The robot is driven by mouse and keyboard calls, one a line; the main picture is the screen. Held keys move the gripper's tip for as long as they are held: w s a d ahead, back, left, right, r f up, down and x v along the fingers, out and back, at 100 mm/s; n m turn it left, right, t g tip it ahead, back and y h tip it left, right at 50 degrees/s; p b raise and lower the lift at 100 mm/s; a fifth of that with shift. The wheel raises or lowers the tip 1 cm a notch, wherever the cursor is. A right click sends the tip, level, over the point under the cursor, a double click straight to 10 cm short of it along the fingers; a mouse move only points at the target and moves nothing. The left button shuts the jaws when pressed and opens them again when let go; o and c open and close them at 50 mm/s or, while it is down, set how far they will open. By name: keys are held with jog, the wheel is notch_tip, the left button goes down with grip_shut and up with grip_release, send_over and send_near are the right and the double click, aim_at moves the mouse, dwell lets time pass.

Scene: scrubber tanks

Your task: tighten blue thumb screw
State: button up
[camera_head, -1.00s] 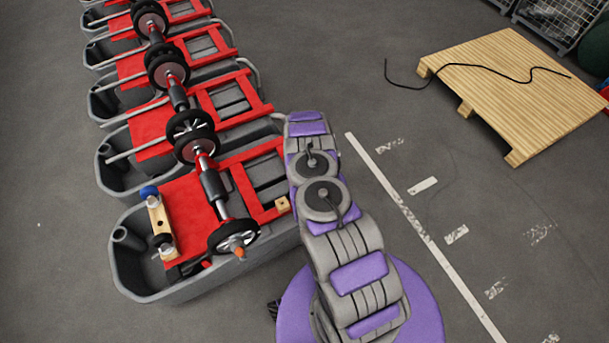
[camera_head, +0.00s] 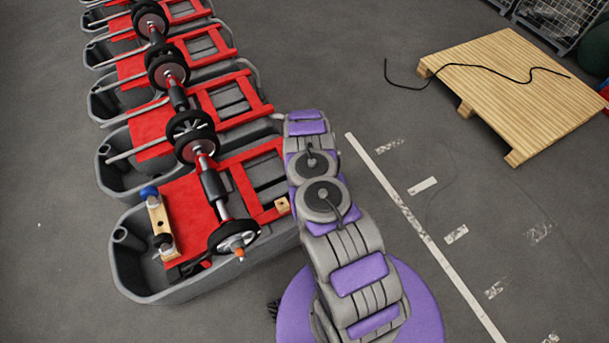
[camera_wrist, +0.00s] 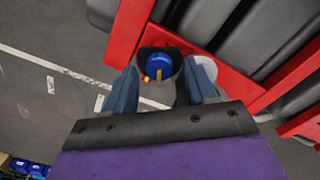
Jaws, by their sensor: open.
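In the head view my arm hides the gripper and this spot. Another blue knob (camera_head: 149,192) shows there, on the far end of a light wooden block on the nearest tank (camera_head: 190,287).
Red frames (camera_head: 190,208) with a shaft and black wheels (camera_head: 235,238) run along the row of grey tanks. In the wrist view a red bar (camera_wrist: 130,30) and a white round part (camera_wrist: 206,68) lie close to the fingers.

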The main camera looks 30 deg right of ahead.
notch_tip(320, 180, up, 16)
jog(key=p, duration=0.3)
jog(key=shift+r, duration=0.25)
jog(key=shift+d, duration=0.1)
notch_tip(320, 180, down, 16)
jog(key=n+b, duration=0.4)
jog(key=n, duration=0.8)
jog(key=shift+f, duration=0.2)
jog(key=shift+f+n+b, duration=0.3)
jog(key=shift+f+b, duration=0.1)
jog(key=shift+f, duration=0.1)
